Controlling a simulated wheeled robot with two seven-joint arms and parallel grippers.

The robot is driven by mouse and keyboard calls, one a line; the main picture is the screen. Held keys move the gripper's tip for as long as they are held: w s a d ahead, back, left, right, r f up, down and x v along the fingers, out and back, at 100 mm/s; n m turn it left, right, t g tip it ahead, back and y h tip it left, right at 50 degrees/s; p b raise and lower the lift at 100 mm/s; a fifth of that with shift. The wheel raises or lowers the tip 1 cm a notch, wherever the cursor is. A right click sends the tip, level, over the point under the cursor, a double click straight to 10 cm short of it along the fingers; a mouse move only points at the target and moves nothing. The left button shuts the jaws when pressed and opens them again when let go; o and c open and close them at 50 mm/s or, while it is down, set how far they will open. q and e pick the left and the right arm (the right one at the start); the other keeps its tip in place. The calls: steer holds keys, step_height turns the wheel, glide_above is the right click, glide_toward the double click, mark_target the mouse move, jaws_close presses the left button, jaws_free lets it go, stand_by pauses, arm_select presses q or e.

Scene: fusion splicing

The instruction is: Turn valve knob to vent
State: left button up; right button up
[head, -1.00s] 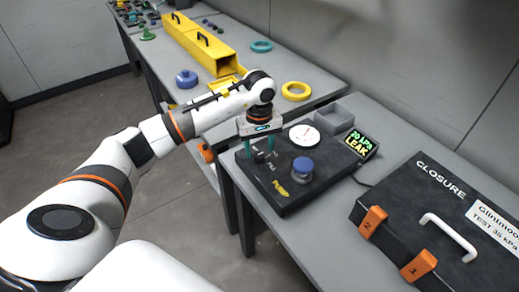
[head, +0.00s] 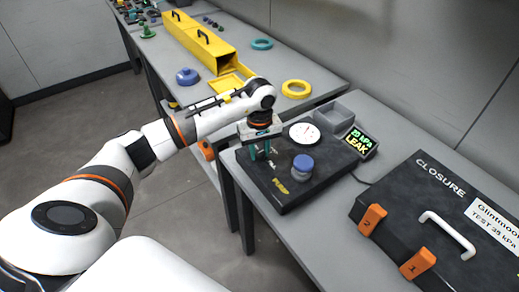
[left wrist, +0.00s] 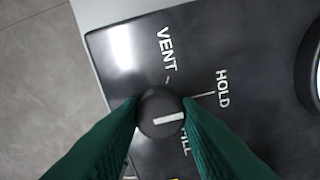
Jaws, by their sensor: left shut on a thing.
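The valve knob (left wrist: 160,112) is a small round black knob with a white bar, on the black pump panel (left wrist: 125,75). VENT (left wrist: 166,50), HOLD (left wrist: 222,88) and a partly hidden FILL (left wrist: 185,142) are printed around it. The white bar lies nearly level in the left wrist view, on the FILL side of the HOLD line; its exact setting is unclear. My left gripper (head: 260,153) reaches down onto the left part of the pump box (head: 288,204). Its green fingers (left wrist: 160,117) are shut on the knob from both sides. My right gripper is not in view.
On the pump box are a white dial gauge (head: 304,133) and a blue-capped knob (head: 302,164). A display (head: 359,142) reads 20 kPa LEAK. A grey tray (head: 334,117) stands behind. A black CLOSURE case (head: 440,200) with orange latches is at right.

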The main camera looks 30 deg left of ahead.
arm_select(q)
steer(key=shift+n, duration=0.3)
steer(key=shift+n+b, duration=0.5)
steer(key=shift+n, duration=0.5)
steer(key=n, duration=0.2)
steer(key=shift+n+b, duration=0.3)
steer(key=shift+b, duration=0.1)
steer(key=n, duration=0.3)
steer(key=shift+n+b, duration=0.3)
steer(key=shift+b, duration=0.05)
steer(key=shift+n, duration=1.5)
steer(key=o, duration=1)
steer(key=shift+r, duration=0.1)
